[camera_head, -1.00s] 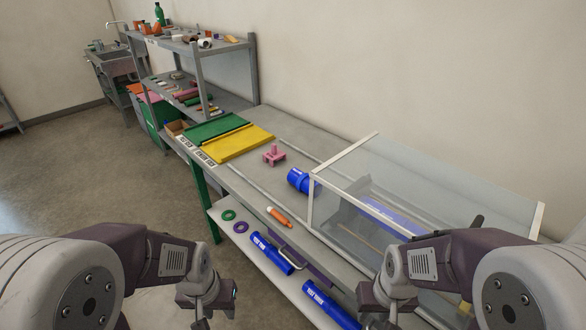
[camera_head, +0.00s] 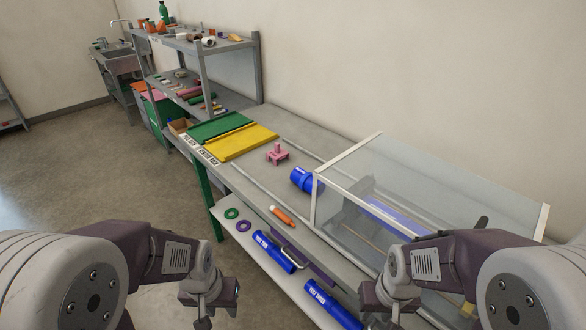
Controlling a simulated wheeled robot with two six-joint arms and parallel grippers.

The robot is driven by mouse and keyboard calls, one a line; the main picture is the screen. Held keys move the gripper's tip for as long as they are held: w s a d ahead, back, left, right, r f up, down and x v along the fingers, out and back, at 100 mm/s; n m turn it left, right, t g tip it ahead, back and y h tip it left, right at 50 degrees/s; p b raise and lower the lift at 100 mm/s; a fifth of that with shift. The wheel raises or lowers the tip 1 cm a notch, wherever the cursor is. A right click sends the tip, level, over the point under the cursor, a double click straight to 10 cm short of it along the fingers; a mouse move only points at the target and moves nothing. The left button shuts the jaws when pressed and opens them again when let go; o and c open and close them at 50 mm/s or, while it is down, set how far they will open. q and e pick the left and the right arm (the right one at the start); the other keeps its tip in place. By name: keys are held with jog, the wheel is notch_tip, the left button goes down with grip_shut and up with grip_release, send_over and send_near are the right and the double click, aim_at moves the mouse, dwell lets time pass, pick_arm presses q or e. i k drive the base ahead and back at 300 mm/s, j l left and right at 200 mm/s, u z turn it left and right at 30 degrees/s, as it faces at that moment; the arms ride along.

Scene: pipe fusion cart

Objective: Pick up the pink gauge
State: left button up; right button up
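The pink gauge (camera_head: 277,154) stands on the grey bench top, just right of the yellow tray and left of a blue pipe piece. My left gripper (camera_head: 206,322) is at the bottom of the head view, low and in front of the bench, well apart from the gauge. My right gripper (camera_head: 384,325) is at the bottom edge, partly cut off, near the lower shelf. Neither gripper touches the gauge. The fingers are too small or cut off to tell whether they are open.
A clear-walled enclosure (camera_head: 420,180) with white edges covers the bench's right part. A blue pipe piece (camera_head: 301,179) and an orange marker (camera_head: 283,216) lie nearby. Green (camera_head: 219,127) and yellow (camera_head: 240,142) trays lie to the left. Blue tubes (camera_head: 273,252) lie on the lower shelf.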

aim_at(277, 153)
jog(key=i+j+z, duration=0.3)
jog(key=j+z, duration=0.15)
jog(key=i+j+z, duration=0.15)
jog(key=j+z, duration=0.3)
jog(key=j, duration=0.2)
jog(key=i+j+z, duration=0.1)
jog(key=j+z, duration=0.35)
jog(key=j, duration=0.2)
jog(key=j+z, duration=0.5)
jog(key=j, duration=0.15)
